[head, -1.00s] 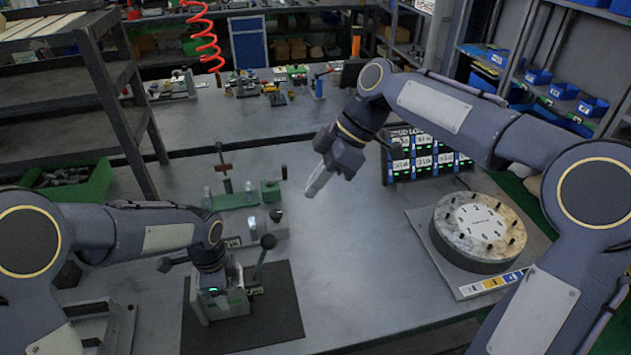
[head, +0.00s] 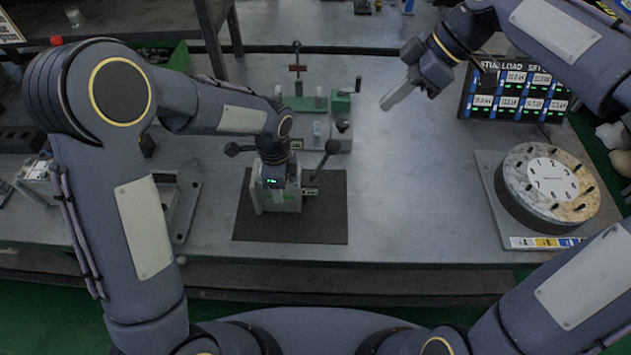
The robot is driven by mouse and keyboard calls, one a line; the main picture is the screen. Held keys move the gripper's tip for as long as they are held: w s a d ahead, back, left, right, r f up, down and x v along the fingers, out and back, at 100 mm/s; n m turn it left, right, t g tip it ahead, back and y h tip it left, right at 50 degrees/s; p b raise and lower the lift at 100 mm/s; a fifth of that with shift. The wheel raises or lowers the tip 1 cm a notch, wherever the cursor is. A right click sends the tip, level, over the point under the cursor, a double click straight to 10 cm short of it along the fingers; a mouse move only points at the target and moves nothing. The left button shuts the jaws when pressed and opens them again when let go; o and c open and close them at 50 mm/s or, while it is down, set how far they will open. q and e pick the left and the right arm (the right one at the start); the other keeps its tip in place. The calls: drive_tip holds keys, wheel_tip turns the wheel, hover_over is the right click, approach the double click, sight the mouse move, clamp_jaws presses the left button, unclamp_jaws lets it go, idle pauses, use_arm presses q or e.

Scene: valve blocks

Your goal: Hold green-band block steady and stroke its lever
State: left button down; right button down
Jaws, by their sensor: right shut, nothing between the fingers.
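The valve block (head: 281,199), a pale body with a green band, stands on the dark mat (head: 322,222) at the middle of the table. Its lever (head: 326,160) with a black ball knob leans up to the right, and another black knob (head: 232,149) sticks out to the left. My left gripper (head: 273,185) points straight down at the block's top from the left and overlaps it. Its fingers are largely hidden, so its grip cannot be told. My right gripper (head: 390,98) is shut and empty, raised above the table to the right of the lever, apart from it.
Behind the block stands a green fixture (head: 304,102) with a red-handled clamp. A display panel (head: 515,92) and a round numbered dial (head: 549,186) on a plate are at the right. A grey bracket (head: 180,205) lies left of the mat. The table between mat and dial is clear.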

use_arm(q)
drive_tip(key=shift+s+a+f, duration=0.1)
drive_tip(key=shift+a+f, duration=0.05)
drive_tip(key=shift+c, duration=2.2)
unclamp_jaws()
